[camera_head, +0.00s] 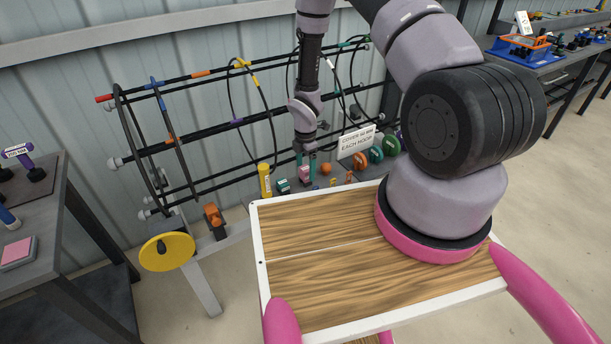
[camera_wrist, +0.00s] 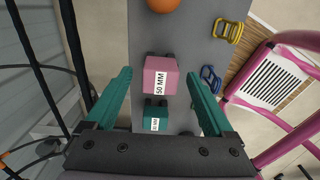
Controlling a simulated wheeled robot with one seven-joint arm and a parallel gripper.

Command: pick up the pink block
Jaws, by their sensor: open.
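The pink block (camera_wrist: 160,76), labelled "50 MM", sits on a grey bench (camera_wrist: 196,42). It also shows in the head view (camera_head: 304,173), partly covered by my gripper. My gripper (camera_head: 306,162) points down over the bench with its two teal fingers apart. In the wrist view, the fingers of my gripper (camera_wrist: 159,77) appear on either side of the pink block, with a gap on each side. I cannot tell whether the tips are down at the block's height. Nothing is held.
A teal labelled block (camera_wrist: 156,118) stands close to the pink one. An orange ball (camera_wrist: 163,4), a yellow clamp-like item (camera_wrist: 228,31) and a blue one (camera_wrist: 210,78) lie nearby. A yellow cylinder (camera_head: 265,181) and a sign (camera_head: 357,141) stand on the bench. Black cage rods run behind.

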